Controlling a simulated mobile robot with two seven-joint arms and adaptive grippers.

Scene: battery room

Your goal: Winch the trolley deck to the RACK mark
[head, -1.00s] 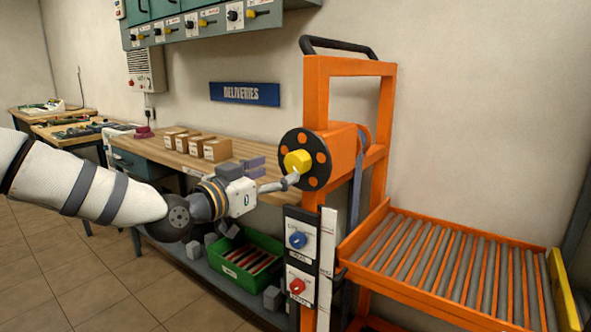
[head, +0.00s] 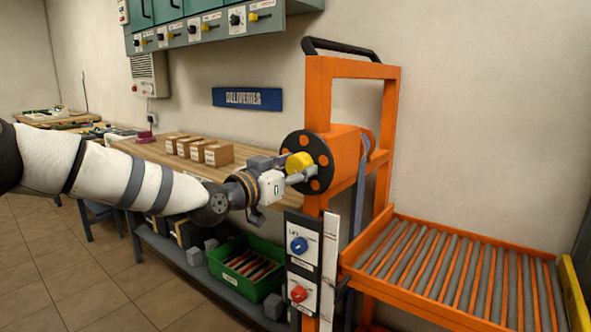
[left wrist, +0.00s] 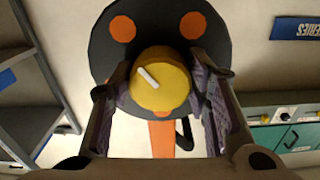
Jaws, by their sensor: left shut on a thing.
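The orange trolley (head: 391,110) stands right of centre, with its roller deck (head: 450,268) low on the right. The winch's black disc with orange spots (head: 322,152) is on the post, with a yellow knob (head: 299,161) on its face. My left gripper (head: 303,174) is shut on the yellow knob. In the left wrist view the yellow knob (left wrist: 160,82) sits between the two fingers, and a white line marks its face. A panel on the post carries a blue knob (head: 298,244) and a red knob (head: 298,293). A white scale strip (head: 329,262) runs beside it; its marks are unreadable. My right gripper is out of view.
A wooden bench (head: 150,152) with several cardboard boxes (head: 218,154) stands behind my left arm. A green crate (head: 246,262) is on the shelf below. A DELIVERIES sign (head: 247,98) hangs on the wall. The floor at lower left is clear.

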